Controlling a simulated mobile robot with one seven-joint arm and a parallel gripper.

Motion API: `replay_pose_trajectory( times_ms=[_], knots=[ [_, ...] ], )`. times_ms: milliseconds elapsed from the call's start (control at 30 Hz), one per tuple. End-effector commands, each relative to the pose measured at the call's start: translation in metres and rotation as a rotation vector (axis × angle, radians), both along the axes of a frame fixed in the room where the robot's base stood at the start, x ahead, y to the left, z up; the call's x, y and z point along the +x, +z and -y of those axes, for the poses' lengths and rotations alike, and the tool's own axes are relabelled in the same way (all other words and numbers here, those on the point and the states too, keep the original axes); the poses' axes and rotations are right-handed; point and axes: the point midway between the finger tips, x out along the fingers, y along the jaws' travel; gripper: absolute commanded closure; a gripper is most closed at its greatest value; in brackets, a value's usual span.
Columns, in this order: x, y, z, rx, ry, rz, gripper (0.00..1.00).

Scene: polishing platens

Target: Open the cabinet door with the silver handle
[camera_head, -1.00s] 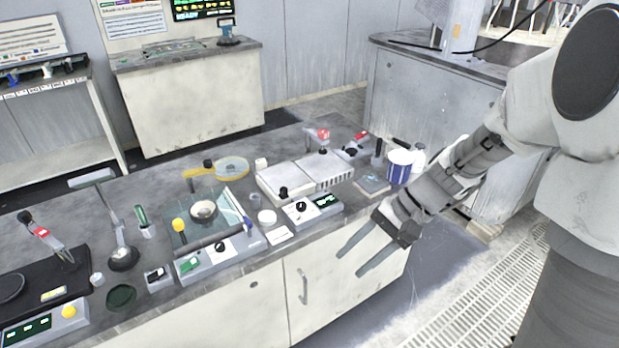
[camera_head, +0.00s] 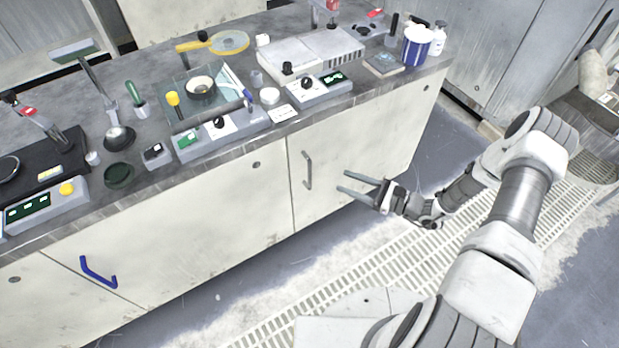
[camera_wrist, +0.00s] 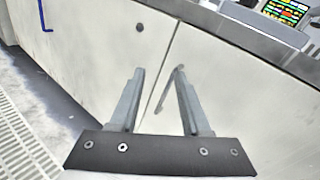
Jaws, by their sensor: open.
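The silver handle (camera_head: 307,170) is a vertical bar near the left edge of a pale cabinet door (camera_head: 370,150) under the bench. The door is shut, with a thin seam on its left. My gripper (camera_head: 342,182) is open and empty, a little to the right of the handle, its fingers pointing toward it. In the wrist view the handle (camera_wrist: 166,90) shows between the spread fingers of my gripper (camera_wrist: 160,85), beyond their tips or close to them; the exact gap cannot be told. No contact is visible.
A blue handle (camera_head: 98,272) is on another cabinet door at the lower left. The bench top (camera_head: 150,185) above carries several instruments, with a blue-and-white container (camera_head: 417,46) near its right end. Grey floor and a light grating (camera_head: 330,265) lie in front.

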Motion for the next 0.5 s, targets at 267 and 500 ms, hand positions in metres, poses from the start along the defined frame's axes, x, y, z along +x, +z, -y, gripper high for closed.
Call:
replay_pose_trajectory(
  times_ms=[267, 500],
  knots=[
    [-0.007, -0.094, 0.007, 0.155, -0.261, -0.122, 0.53],
    [-0.008, -0.117, 0.007, 0.192, -0.338, -0.154, 0.53]
  ],
)
